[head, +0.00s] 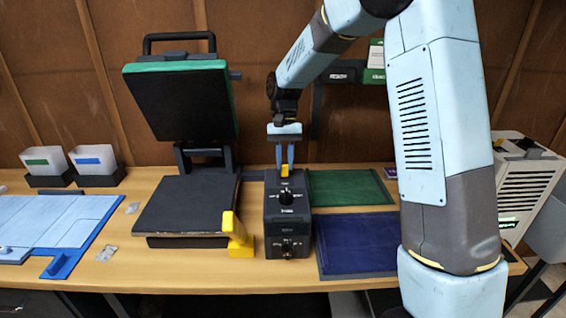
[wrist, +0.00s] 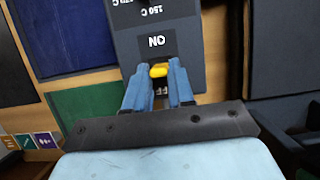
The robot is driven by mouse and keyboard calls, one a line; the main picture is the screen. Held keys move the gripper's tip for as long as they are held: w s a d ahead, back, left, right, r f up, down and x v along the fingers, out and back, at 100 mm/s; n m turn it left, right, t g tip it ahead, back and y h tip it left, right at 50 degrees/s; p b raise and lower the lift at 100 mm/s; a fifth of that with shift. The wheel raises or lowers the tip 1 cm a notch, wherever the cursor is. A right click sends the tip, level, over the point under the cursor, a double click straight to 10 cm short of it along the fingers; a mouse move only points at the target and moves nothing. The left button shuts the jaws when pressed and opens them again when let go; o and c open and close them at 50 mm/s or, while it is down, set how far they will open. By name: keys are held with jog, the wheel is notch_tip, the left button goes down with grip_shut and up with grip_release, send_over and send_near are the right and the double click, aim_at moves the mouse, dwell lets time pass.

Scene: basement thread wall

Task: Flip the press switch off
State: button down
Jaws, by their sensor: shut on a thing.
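The heat press (head: 185,205) stands open on the bench, its upper plate raised and tilted back. To its right is a dark control box (head: 287,225) with dials on its top and front. At the box's far end is the yellow switch (head: 285,171), which also shows in the wrist view (wrist: 158,71). My gripper (head: 285,163) points down over it, its blue fingers closed on the yellow switch. In the wrist view, the fingertips (wrist: 158,78) hold the switch from both sides, beside an upside-down "ON" label (wrist: 156,42). The switch's base is partly hidden by the fingers.
A yellow handle (head: 238,238) sits at the press's front right. Green (head: 347,187) and blue (head: 360,243) cloths lie right of the box. A blue board with pale cloth (head: 50,225) and two small bins lie at left. A white machine (head: 522,185) stands at far right.

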jog(key=shift+w+d+f+g, duration=0.1)
jog(key=shift+w+g, duration=0.2)
jog(key=shift+g, duration=0.35)
jog(key=shift+w+f+g, duration=0.15)
jog(key=shift+w+g, duration=0.1)
jog(key=shift+g, duration=0.35)
jog(key=shift+w+d+f+g, duration=0.1)
jog(key=shift+w+g, duration=0.2)
jog(key=shift+g, duration=0.35)
jog(key=c, duration=1)
grip_release()
jog(key=shift+o, duration=0.2)
jog(key=shift+a, duration=0.1)
jog(key=shift+w+r, duration=0.1)
jog(key=shift+w+r, duration=0.15)
jog(key=shift+r, duration=0.05)
jog(key=v, duration=1.3)
